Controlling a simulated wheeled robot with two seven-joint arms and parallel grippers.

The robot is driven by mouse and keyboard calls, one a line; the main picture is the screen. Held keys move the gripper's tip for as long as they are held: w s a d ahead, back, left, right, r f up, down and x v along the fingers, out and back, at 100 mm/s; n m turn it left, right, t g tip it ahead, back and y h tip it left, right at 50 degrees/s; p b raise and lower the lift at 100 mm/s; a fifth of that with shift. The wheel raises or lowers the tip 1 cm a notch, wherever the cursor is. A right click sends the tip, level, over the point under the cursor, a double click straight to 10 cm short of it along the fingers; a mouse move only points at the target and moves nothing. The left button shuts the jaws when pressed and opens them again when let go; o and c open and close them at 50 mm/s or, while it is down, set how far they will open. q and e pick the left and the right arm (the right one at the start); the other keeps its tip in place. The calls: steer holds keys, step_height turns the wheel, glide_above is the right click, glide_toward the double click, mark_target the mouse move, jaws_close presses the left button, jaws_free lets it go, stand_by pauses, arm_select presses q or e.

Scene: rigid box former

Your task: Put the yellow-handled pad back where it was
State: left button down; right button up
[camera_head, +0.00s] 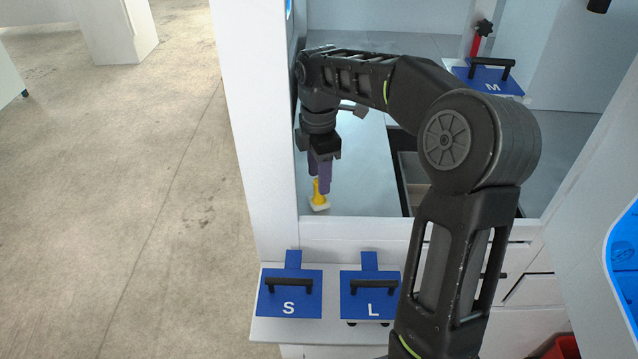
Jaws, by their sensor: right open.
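The yellow-handled pad (319,204) stands upright on the grey work surface (370,185) inside the machine, near its front left corner. It has a pale base and a yellow handle. My right gripper (320,180) points down at the pad, with its purple fingers on either side of the handle's upper part. The gripper is open; whether a finger touches the handle cannot be told. My left gripper is not in view.
A white post (260,130) rises close left of the pad. A dark-edged opening (408,180) lies to the right. Blue plates marked S (290,308) and L (372,308) sit on a front shelf (330,331); a blue M plate (490,84) sits at the back.

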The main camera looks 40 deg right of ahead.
step_height(320, 180, up, 6)
steer(key=shift+r+p, duration=0.15)
steer(key=shift+p, duration=0.35)
steer(key=shift+r+p, duration=0.75)
steer(key=shift+p, duration=0.05)
steer(key=shift+r+p, duration=0.45)
steer(key=shift+p, duration=0.05)
steer(key=shift+f, duration=0.1)
